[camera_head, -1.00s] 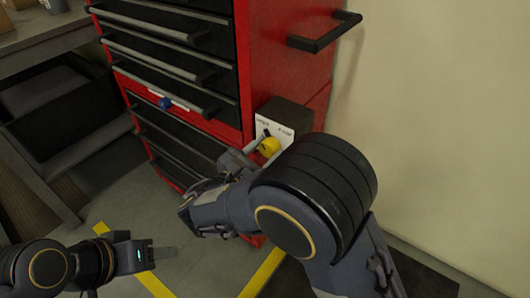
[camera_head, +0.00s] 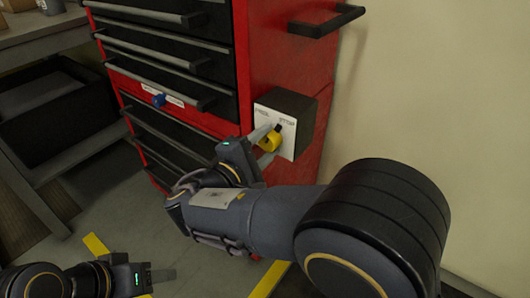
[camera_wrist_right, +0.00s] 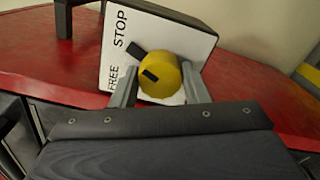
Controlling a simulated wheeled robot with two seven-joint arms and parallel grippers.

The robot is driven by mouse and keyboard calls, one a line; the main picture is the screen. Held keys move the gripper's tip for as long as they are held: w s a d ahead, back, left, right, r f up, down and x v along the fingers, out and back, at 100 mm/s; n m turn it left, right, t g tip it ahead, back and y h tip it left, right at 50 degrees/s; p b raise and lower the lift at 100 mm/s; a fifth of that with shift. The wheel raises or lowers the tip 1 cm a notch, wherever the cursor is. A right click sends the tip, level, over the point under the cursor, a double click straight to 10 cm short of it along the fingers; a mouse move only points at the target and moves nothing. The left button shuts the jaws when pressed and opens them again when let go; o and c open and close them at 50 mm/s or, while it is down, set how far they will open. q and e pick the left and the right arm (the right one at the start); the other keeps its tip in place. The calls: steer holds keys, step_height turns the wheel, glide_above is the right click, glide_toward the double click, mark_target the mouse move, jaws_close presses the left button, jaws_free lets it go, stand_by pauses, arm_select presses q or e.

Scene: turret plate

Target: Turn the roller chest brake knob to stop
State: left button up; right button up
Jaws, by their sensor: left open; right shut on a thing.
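The roller chest (camera_head: 290,65) is red with black drawers. On its right side is a dark box with a white label plate (camera_head: 289,149) reading FREE at left and STOP at right. My right gripper (camera_head: 264,148) also shows in the head view. My left gripper (camera_head: 156,277) is open and empty, low at the left.
A blue knob (camera_head: 159,100) is on the chest's front. A black side handle (camera_head: 326,20) juts out above the brake box. A grey shelf (camera_head: 62,140) with a dark bin stands at left. Yellow tape (camera_head: 95,244) marks the floor. A pale wall (camera_head: 430,90) is at right.

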steer(key=m+b, duration=0.3)
steer(key=shift+a, duration=0.1)
steer(key=shift+r+m+b, duration=0.1)
steer(key=shift+m+b, duration=0.35)
steer(key=shift+m, duration=0.25)
steer(key=shift+r, duration=0.1)
steer(key=o, duration=1)
steer(key=p+v, duration=0.2)
steer(key=v, duration=0.5)
steer(key=shift+s+a, duration=0.25)
steer(key=shift+s+a, duration=0.1)
